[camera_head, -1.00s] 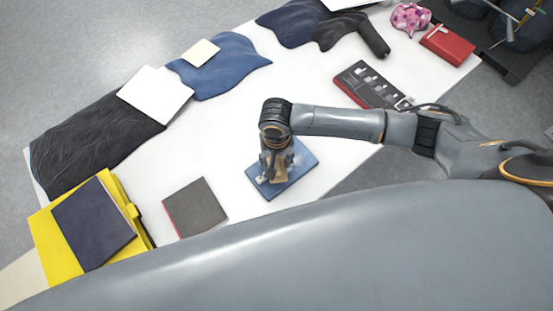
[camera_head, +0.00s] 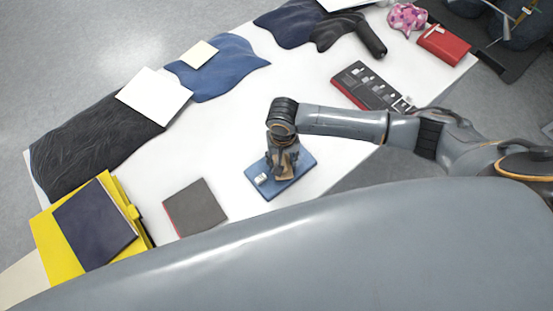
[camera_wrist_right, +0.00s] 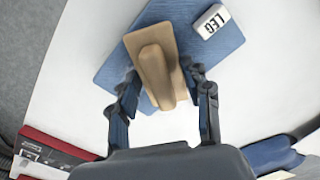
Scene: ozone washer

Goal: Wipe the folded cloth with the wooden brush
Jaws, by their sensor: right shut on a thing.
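The folded blue cloth (camera_head: 298,183) lies flat on the white table near its front edge; it also shows in the right wrist view (camera_wrist_right: 110,72). My right gripper (camera_head: 282,172) is over the cloth, pointing down, and shut on the wooden brush (camera_wrist_right: 155,65). The light-brown brush has a raised handle and a flat base. In the right wrist view its base overlaps the cloth; I cannot tell whether it touches it. A small white block with dark letters (camera_wrist_right: 212,21) lies on the cloth beside the brush. My left gripper is not in view.
The white table (camera_head: 230,140) has free room left of and behind the cloth. A grey book (camera_head: 195,207) lies to the left, with a yellow folder (camera_head: 55,255) beyond it. A dark case (camera_head: 365,85) lies at the back right. Dark and blue garments (camera_head: 220,70) line the far edge.

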